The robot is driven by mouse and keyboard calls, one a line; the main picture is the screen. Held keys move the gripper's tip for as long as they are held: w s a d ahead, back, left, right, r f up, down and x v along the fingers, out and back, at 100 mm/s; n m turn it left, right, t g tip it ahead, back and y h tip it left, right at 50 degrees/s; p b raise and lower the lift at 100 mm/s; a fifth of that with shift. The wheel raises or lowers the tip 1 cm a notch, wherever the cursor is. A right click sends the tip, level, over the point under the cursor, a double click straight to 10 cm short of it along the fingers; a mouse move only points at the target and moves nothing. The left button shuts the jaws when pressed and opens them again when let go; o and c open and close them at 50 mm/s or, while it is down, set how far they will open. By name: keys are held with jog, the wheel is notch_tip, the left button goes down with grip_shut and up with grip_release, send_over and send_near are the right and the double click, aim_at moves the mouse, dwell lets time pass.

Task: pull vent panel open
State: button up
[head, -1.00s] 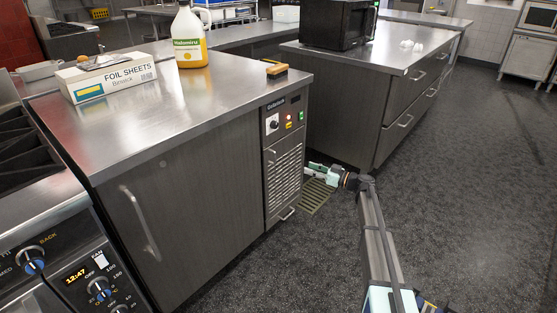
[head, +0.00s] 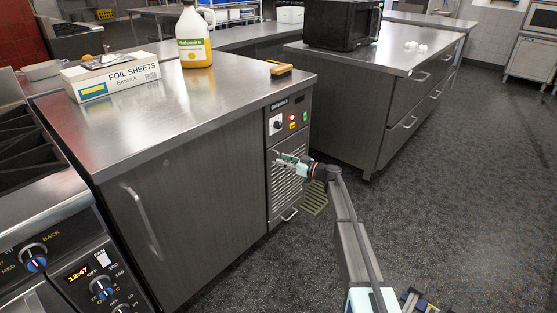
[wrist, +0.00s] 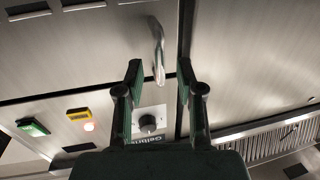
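The vent panel (head: 283,196) is a grey slatted panel on the front of the counter unit, below a control strip, and it looks closed. A metal handle (wrist: 157,50) stands on its face in the wrist view, by the edge beside the controls; slots show at the upper left. My gripper (head: 280,161) is in front of the panel's upper part in the head view and hides some of it. In the wrist view its two dark green fingers (wrist: 160,85) are apart, with the handle in the gap between and beyond their tips. I cannot tell whether they touch it.
The control strip has a knob (head: 277,125) and lit buttons. A lower handle (head: 289,214) sits beneath the slats. A floor grate (head: 315,198) lies beside the unit. A drawer island (head: 340,110) stands to the right; the floor between is clear.

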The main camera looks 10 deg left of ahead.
jog(key=shift+x, duration=1.45)
grip_shut()
jog(key=shift+d, duration=0.1)
